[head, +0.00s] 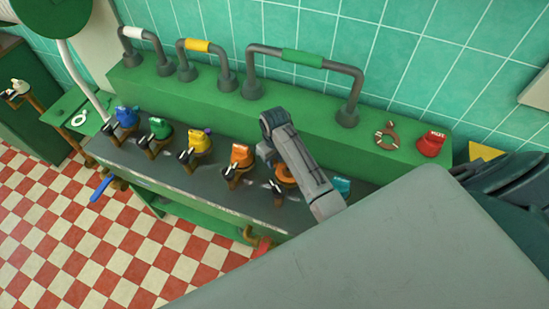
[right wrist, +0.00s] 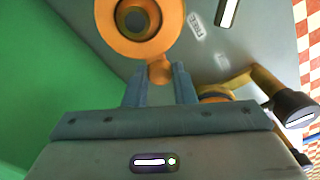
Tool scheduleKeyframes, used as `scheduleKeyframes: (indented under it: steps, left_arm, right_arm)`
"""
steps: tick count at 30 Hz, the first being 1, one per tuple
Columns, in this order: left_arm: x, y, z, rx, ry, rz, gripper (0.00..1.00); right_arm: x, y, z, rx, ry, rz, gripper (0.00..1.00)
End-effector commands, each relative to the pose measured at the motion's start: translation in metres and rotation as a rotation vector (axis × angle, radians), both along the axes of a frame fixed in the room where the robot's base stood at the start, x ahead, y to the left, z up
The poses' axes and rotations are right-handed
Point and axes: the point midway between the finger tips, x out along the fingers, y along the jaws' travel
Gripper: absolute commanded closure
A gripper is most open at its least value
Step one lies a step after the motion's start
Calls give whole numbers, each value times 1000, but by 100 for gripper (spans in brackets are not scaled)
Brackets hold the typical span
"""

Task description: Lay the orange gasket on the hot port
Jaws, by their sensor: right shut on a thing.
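The orange gasket (right wrist: 108,35) is a flat ring with a small tab, at the top of the right wrist view. My right gripper (right wrist: 160,78) is shut on that tab. In the head view, part of an orange ring (head: 284,172) shows beside my right forearm, low over the counter; my fingertips are hidden there. A red piece (head: 431,144) with a white label, seemingly "HOT", stands on the right of the green ledge. Which opening is the hot port I cannot tell. My left gripper is out of view.
On the grey counter (head: 150,166) stand blue (head: 126,117), green (head: 160,128), yellow (head: 196,142), orange (head: 241,156) and teal (head: 341,185) pieces. A copper ring (head: 387,136) sits on the ledge (head: 225,106). Pipes with white, yellow and green sleeves rise behind.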

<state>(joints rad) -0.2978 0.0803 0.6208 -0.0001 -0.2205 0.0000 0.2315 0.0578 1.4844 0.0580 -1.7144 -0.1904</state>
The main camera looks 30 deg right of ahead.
Motion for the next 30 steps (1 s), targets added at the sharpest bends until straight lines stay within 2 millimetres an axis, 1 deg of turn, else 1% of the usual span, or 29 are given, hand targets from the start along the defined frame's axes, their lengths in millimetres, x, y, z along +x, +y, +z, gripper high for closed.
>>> scheduleKeyframes:
  steps: [5,17,29,30]
  left_arm:
    - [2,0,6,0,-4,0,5]
    - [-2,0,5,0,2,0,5]
    - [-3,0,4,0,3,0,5]
    - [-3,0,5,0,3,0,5]
  right_arm:
    - [-1,0,-1,0,1,0,96]
    - [0,0,-4,0,0,0,96]
    - [-1,0,-12,0,1,0,96]
    - [-1,0,-11,0,1,0,69]
